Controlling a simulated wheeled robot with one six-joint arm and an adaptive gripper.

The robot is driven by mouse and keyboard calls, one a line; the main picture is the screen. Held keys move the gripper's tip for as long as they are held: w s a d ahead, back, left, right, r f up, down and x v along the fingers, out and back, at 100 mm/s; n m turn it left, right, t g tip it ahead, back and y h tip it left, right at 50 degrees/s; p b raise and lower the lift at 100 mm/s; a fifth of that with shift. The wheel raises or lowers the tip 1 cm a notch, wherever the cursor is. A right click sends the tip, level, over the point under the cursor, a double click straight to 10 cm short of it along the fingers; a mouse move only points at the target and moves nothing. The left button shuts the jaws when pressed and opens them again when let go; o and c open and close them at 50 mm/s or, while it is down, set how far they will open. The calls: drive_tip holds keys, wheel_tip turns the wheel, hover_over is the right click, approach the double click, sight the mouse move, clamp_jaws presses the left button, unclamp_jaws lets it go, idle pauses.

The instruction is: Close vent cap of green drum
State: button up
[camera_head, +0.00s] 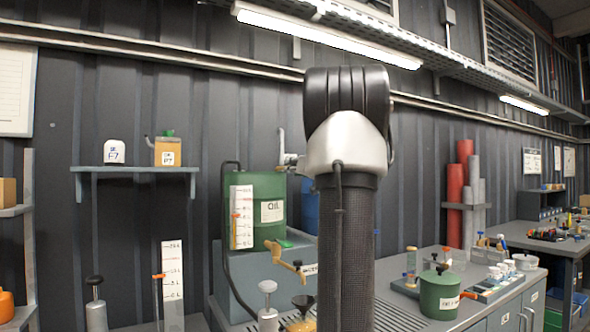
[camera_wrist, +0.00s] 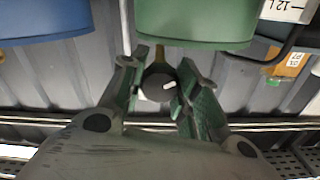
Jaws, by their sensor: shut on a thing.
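The green drum (camera_head: 270,200) stands on a grey stand left of my arm in the head view. Its lower part is behind a white level scale. In the wrist view, the drum (camera_wrist: 195,20) fills the top middle, with the picture turned upside down. A dark round cap with a white mark, taken as the vent cap (camera_wrist: 155,84), sits at the drum's edge. My gripper (camera_wrist: 162,62) has its green-padded fingers on both sides of this cap and is shut on it. Whether the cap is open or closed I cannot tell. In the head view, my arm hides the fingers and cap.
A bench with a small green container (camera_head: 439,293) is at right. A wall shelf (camera_head: 135,170) is at left.

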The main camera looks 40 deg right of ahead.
drive_tip(key=shift+m, duration=0.4)
drive_tip(key=m, duration=0.4)
drive_tip(key=shift+m, duration=0.3)
drive_tip(key=m, duration=1.2)
drive_tip(key=shift+m, duration=0.4)
drive_tip(key=m, duration=0.5)
drive_tip(key=shift+f+m, duration=0.15)
drive_tip(key=shift+m, duration=0.15)
drive_tip(key=o, duration=1.1)
drive_tip(key=shift+c, duration=0.2)
